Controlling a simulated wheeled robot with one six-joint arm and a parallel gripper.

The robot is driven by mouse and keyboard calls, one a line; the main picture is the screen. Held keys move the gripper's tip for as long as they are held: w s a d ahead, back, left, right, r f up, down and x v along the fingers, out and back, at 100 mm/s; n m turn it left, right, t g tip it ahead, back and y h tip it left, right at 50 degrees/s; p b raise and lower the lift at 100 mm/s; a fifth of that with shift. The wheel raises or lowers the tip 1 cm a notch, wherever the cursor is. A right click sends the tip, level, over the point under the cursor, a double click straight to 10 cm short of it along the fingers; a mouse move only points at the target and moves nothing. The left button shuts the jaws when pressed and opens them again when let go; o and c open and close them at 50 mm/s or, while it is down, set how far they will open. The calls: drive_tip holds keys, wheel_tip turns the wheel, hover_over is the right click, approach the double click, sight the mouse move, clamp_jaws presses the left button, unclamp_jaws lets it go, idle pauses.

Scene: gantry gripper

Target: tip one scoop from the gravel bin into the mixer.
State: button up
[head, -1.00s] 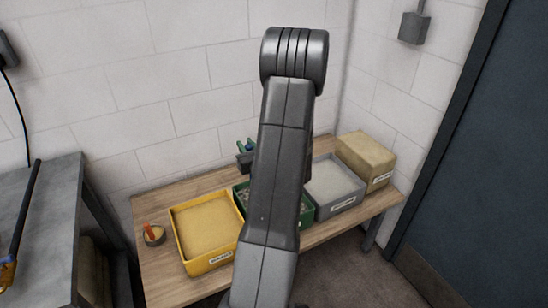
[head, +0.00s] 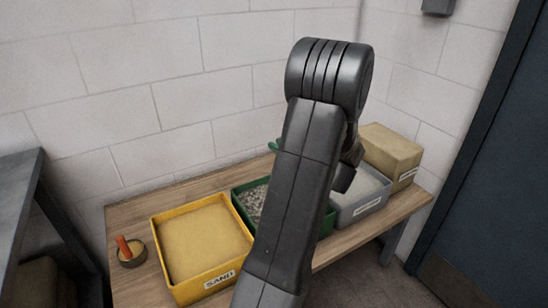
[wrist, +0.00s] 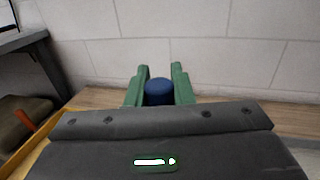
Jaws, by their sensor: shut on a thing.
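The green gravel bin (head: 327,222) stands on the wooden bench, filled with grey stones and partly hidden behind my arm. My gripper (wrist: 160,70) has green fingers shut on a blue rounded piece (wrist: 160,92), perhaps the scoop's handle. The rest of that held thing is hidden in the wrist view. In the head view a bit of green finger (head: 275,145) shows left of my arm, above the back of the gravel bin. I cannot tell whether the scoop holds gravel. The mixer is not seen.
A yellow bin marked SAND (head: 203,300) stands left of the gravel, a grey bin (head: 362,211) and a tan block (head: 388,155) right. A small pot with an orange-handled tool (head: 131,255) sits at the bench's left end. A grey table (head: 18,172) is far left, a dark door right.

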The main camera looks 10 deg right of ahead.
drive_tip(key=shift+d+f, duration=0.25)
drive_tip(key=shift+f, duration=0.2)
wheel_tip(320, 180, down, 14)
drive_tip(key=r+b, duration=0.1)
drive_tip(key=b, duration=1)
drive_tip(key=shift+s+a+b, duration=0.7)
drive_tip(key=shift+s+a, duration=0.45)
drive_tip(key=shift+a, duration=2.25)
drive_tip(key=d+r+p, duration=0.1)
drive_tip(key=r+p, duration=0.5)
drive_tip(key=r, duration=0.1)
drive_tip(key=w+d+r+p, duration=0.1)
drive_tip(key=d+r+p, duration=0.1)
drive_tip(key=r+p, duration=0.5)
drive_tip(key=shift+d+r, duration=0.25)
drive_tip(key=shift+r, duration=0.45)
drive_tip(key=shift+w, duration=0.15)
